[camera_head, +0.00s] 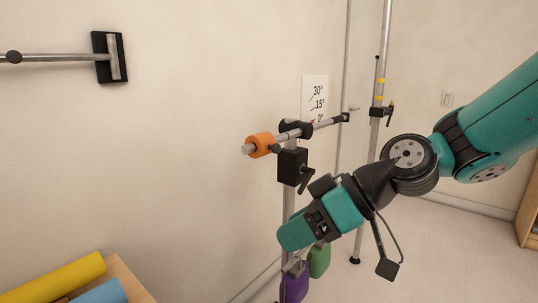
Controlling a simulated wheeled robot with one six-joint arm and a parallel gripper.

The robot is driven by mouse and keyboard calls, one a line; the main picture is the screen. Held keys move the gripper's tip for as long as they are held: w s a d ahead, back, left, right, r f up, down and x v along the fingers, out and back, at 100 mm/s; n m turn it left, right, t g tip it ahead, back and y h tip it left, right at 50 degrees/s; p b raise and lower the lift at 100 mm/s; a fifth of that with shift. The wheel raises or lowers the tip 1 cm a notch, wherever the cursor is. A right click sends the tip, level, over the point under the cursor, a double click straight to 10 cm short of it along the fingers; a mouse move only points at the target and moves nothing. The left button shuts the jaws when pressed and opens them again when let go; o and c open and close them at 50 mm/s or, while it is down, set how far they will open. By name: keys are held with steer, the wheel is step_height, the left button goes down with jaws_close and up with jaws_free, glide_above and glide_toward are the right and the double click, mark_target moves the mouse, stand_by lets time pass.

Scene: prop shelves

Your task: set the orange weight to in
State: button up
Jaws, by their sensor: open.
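The orange weight (261,145) is a short cylinder around the grey horizontal bar (323,125), near the bar's left end, with a bit of bare bar sticking out past it. A small dark knob (275,148) sits just right of it. The bar is carried by a black clamp (292,166) on an upright stand. My gripper (294,265) points down and left, below and to the right of the orange weight and apart from it. It is open; its fingertips are small and hard to make out against the stand.
A purple bag (293,286) and a green bag (319,261) hang low by the stand, close to my gripper. An angle sign (315,103) is on the wall behind. A second pole (375,135) stands right. A table (127,278) with yellow and blue rolls is lower left.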

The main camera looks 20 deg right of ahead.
steer(key=w+d+r+t+y+b, duration=0.1)
steer(key=w+d+r+t+y, duration=0.1)
steer(key=w+d+t, duration=0.6)
steer(key=m+t+h, duration=0.1)
steer(key=m+t, duration=0.1)
steer(key=t, duration=0.1)
glide_toward(279, 149)
steer(key=p+x, duration=0.3)
steer(key=x, duration=0.1)
steer(key=p+x, duration=0.4)
steer(key=shift+w+a+r, duration=0.1)
steer(key=shift+a+r, duration=0.15)
steer(key=shift+w+a+f, duration=0.15)
steer(key=shift+w+a, duration=0.25)
steer(key=shift+w, duration=0.15)
